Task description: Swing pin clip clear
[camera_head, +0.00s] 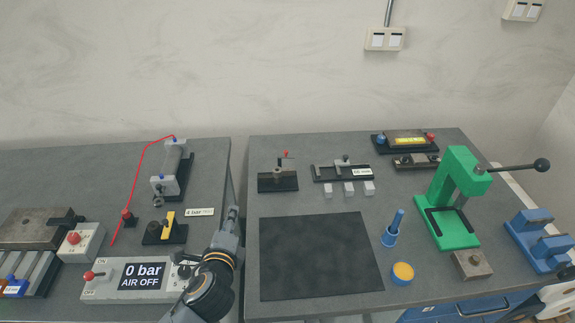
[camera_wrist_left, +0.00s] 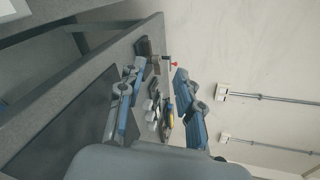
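No part is clearly recognisable as the pin clip. A small dark fixture with a red-topped pin (camera_head: 286,155) stands at the back left of the right-hand bench; the red top also shows in the left wrist view (camera_wrist_left: 174,64), beyond the fingers. A yellow lever (camera_head: 168,222) on a black base stands on the left bench. My left gripper (camera_head: 235,212) is over the gap between the benches, apart from both. In the left wrist view its two blue-grey fingers (camera_wrist_left: 157,97) are spread, with nothing held between them.
An air cylinder (camera_head: 170,172) with a red hose and a "0 bar AIR OFF" panel (camera_head: 140,278) are on the left bench. White cubes (camera_head: 349,189), a dark mat (camera_head: 318,258), a blue tool (camera_head: 392,232) and a green press (camera_head: 447,205) are on the right bench.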

